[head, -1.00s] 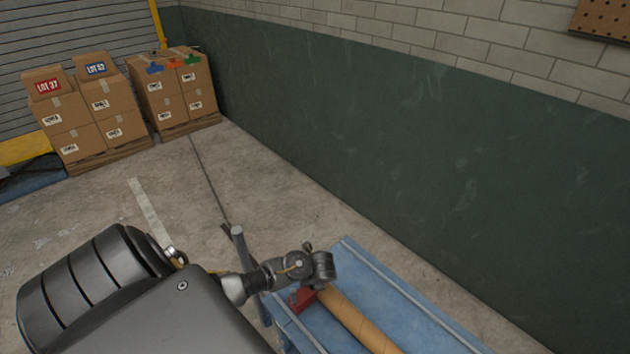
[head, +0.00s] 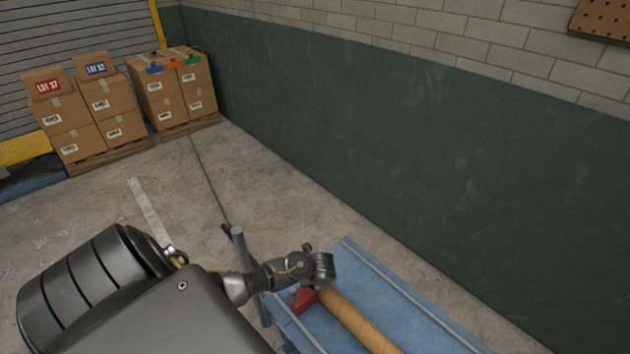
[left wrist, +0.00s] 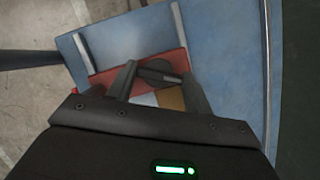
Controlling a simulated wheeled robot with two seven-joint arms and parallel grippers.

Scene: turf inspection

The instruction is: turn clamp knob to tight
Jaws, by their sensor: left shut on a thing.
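In the head view my left wrist hides the knob and the fingertips. I cannot read the knob's tight mark. My right gripper is in neither view.
The blue table (head: 395,296) has raised rails along its sides, and the tan roll (head: 352,320) lies along it. A green wall (head: 430,140) stands behind the table. Stacked cartons (head: 95,115) stand far left, with open floor between.

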